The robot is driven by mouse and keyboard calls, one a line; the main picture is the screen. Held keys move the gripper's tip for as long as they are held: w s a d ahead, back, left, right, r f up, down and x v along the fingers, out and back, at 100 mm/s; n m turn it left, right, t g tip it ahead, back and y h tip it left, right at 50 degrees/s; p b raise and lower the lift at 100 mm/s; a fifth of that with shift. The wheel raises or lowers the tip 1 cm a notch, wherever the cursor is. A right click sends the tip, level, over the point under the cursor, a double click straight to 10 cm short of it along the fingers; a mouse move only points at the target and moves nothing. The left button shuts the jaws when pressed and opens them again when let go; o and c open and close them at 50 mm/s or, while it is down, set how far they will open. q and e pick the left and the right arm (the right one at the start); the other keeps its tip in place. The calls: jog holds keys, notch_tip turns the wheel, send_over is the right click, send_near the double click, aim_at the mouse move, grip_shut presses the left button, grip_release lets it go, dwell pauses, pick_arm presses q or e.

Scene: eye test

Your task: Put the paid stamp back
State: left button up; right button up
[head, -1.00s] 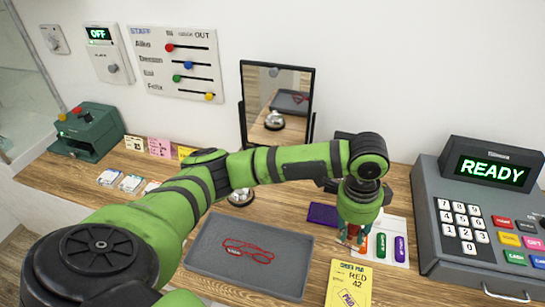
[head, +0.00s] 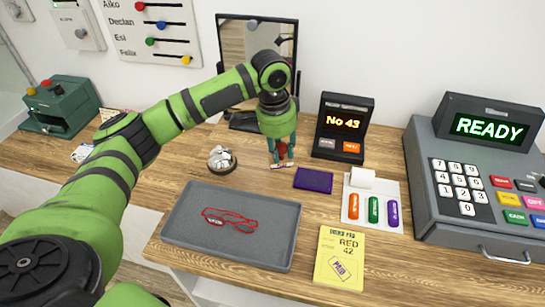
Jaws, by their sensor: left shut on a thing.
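My left gripper (head: 281,153) points down at the middle of the counter, behind and left of the purple ink pad (head: 313,180). It is shut on a small reddish stamp (head: 282,163) with a pale base, largely hidden by the fingers. I cannot tell whether its base touches the counter or read its label. The yellow order pad (head: 341,247) reads RED 42 and bears a PAID mark. A white card (head: 382,184) with orange, green and purple long pieces lies right of the ink pad. My right gripper is not in view.
A grey tray (head: 185,237) holds red glasses (head: 229,219). A bell (head: 221,160) stands left of my gripper. A display (head: 343,124) reads No 43; a mirror (head: 251,47) stands behind. The register (head: 424,171) fills the right side. Bare wood (head: 320,219) lies between tray and card.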

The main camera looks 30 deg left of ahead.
pick_arm(q)
jog(key=shift+w+a+f, duration=0.15)
jog(key=shift+a+f, duration=0.2)
jog(key=shift+a, duration=0.2)
jog(key=shift+w+a+f, duration=0.1)
jog(key=shift+a+f, duration=0.2)
jog(key=shift+a, duration=0.2)
jog(key=shift+a+f, duration=0.1)
jog(key=shift+f, duration=0.1)
notch_tip(320, 180, down, 3)
jog(key=shift+f+p, duration=0.15)
jog(key=shift+p, duration=0.6)
jog(key=shift+f, duration=0.3)
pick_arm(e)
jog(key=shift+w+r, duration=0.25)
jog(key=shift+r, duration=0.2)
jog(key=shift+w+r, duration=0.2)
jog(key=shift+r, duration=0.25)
pick_arm(q)
jog(key=shift+f, duration=0.1)
jog(key=o, duration=0.9)
